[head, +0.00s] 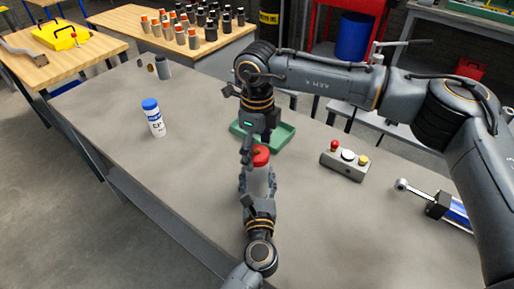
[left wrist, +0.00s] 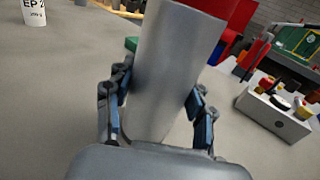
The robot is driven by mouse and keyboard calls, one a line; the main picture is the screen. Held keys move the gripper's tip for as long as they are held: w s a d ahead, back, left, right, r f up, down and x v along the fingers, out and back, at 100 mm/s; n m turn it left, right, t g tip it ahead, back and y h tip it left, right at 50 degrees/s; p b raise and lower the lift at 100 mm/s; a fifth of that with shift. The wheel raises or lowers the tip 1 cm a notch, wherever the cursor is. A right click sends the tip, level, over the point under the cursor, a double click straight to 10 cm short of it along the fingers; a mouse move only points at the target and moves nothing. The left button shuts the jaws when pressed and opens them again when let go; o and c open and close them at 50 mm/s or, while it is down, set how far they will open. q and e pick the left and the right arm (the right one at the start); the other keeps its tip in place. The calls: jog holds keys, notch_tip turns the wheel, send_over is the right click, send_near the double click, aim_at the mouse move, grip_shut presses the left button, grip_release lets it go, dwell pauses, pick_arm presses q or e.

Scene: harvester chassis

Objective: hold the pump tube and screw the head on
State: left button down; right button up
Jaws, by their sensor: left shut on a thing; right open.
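The pump tube (left wrist: 172,70) is a plain grey cylinder, clasped between the two fingers of my left gripper (left wrist: 158,112). In the head view the tube (head: 259,182) stands roughly upright above the bench, with the left arm coming from the bottom. A red head (head: 260,155) sits at the tube's top; I cannot tell whether it is threaded on. My right gripper (head: 258,146) points down at the red head, open, with its fingers close beside it. Touching or apart is not clear. The tube's top is cut off in the left wrist view.
A green tray (head: 284,138) lies behind the grippers. A button box (head: 344,165) and a hydraulic cylinder (head: 450,207) lie to the right. A white bottle with blue cap (head: 153,118) stands left. The grey bench (head: 165,185) is clear at front left.

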notch_tip(320, 180, up, 12)
dwell(0.5)
pick_arm(q)
jog(key=shift+c, duration=2)
grip_release()
jog(key=s, duration=1.2)
jog(key=shift+d, duration=0.25)
